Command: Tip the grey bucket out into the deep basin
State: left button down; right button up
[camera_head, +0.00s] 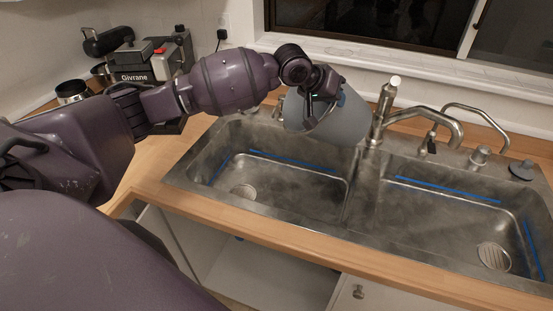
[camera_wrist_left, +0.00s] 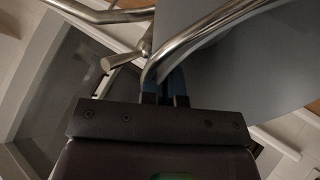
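The grey bucket (camera_head: 345,121) hangs over the back of the left basin (camera_head: 285,178), left of the faucet. It looks tilted, and its inside and contents are hidden. My left gripper (camera_head: 318,108) is at the bucket's near side. In the left wrist view, the gripper's fingers (camera_wrist_left: 166,92) are close together at a curved metal bar, apparently the handle (camera_wrist_left: 205,30), with the grey bucket wall (camera_wrist_left: 245,65) behind it. The right basin (camera_head: 440,225) is empty apart from its drain. I cannot tell which basin is deeper. My right gripper is out of view.
The faucet (camera_head: 380,112) stands between the basins, close to the bucket's right side. A second curved tap (camera_head: 475,108) is farther right. A coffee machine (camera_head: 150,62) stands on the left counter. A wooden edge (camera_head: 300,237) runs along the front.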

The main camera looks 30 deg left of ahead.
aim_at(347, 108)
pick_arm(q)
jog(key=shift+w+d+r+g+p, duration=0.3)
jog(key=shift+r+p, duration=0.2)
jog(key=shift+p, duration=0.55)
jog(key=shift+w+d+r+y+p, duration=0.2)
jog(key=shift+w+y+p, duration=0.1)
jog(key=shift+y+p, duration=0.25)
jog(key=shift+w+d+f+g, duration=0.2)
jog(key=shift+w+g, duration=0.05)
jog(key=shift+g, duration=0.15)
jog(key=shift+w+d+f+g+y, duration=0.1)
jog(key=shift+w+d+g+y, duration=0.3)
jog(key=shift+w+g+y, duration=0.1)
jog(key=w+d+g+y, duration=0.4)
jog(key=w+g, duration=0.1)
jog(key=w, duration=0.1)
jog(key=shift+d+r, duration=0.35)
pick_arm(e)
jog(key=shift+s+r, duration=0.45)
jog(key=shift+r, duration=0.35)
pick_arm(q)
jog(key=shift+w+d+g+y, duration=0.1)
jog(key=shift+g+y, duration=0.15)
jog(key=shift+g, duration=0.15)
